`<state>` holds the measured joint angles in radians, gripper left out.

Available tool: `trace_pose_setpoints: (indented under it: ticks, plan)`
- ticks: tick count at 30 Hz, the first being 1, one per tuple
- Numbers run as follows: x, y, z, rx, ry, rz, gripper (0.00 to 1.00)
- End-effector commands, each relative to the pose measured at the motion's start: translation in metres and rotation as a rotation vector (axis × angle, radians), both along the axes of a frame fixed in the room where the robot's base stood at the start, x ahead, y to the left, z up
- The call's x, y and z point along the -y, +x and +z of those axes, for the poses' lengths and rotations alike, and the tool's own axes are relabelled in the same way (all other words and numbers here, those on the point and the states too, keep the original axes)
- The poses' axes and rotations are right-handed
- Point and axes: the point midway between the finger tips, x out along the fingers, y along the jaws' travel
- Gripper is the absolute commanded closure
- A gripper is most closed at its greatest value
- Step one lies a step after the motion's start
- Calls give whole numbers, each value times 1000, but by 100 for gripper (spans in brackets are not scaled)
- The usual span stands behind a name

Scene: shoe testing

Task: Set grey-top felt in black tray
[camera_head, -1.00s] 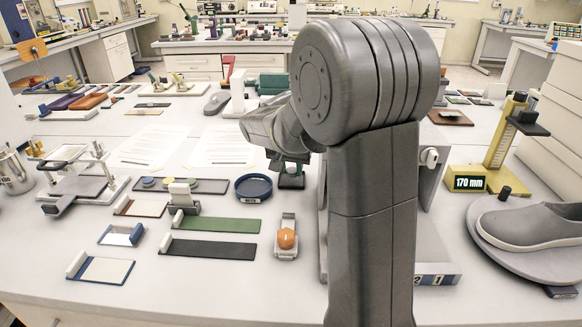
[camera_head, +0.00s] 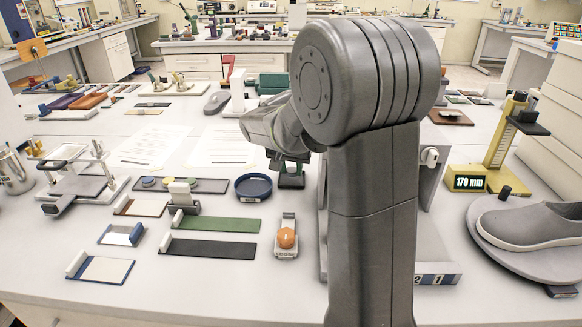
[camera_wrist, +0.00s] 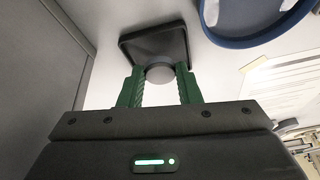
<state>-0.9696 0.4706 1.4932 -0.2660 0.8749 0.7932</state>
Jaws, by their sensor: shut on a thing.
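The grey-top felt (camera_wrist: 160,73) is a round grey disc between the green fingers of my gripper (camera_wrist: 160,88) in the wrist view. The fingers are shut on its sides. The small square black tray (camera_wrist: 153,44) lies just beyond and partly behind the felt; the felt overlaps its near edge in this view. I cannot tell whether the felt touches the tray. In the head view, my gripper (camera_head: 291,168) points down over the black tray (camera_head: 291,184), and the felt is not clearly seen.
A blue round dish (camera_head: 254,187) stands left of the black tray, and its rim shows in the wrist view (camera_wrist: 250,38). A grey panel (camera_wrist: 50,55) rises close on the left in the wrist view. A grey strip with round pieces (camera_head: 205,186) lies farther left.

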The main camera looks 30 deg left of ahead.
Motion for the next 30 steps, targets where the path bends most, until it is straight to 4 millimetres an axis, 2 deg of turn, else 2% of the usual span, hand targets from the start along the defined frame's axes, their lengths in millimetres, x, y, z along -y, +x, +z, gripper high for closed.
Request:
trace_pose_setpoints:
  ticks: [11, 30]
  plan:
    - [0, 0, -1, 1, -2, 3, 90]
    - [0, 0, -17, 0, -3, 3, 90]
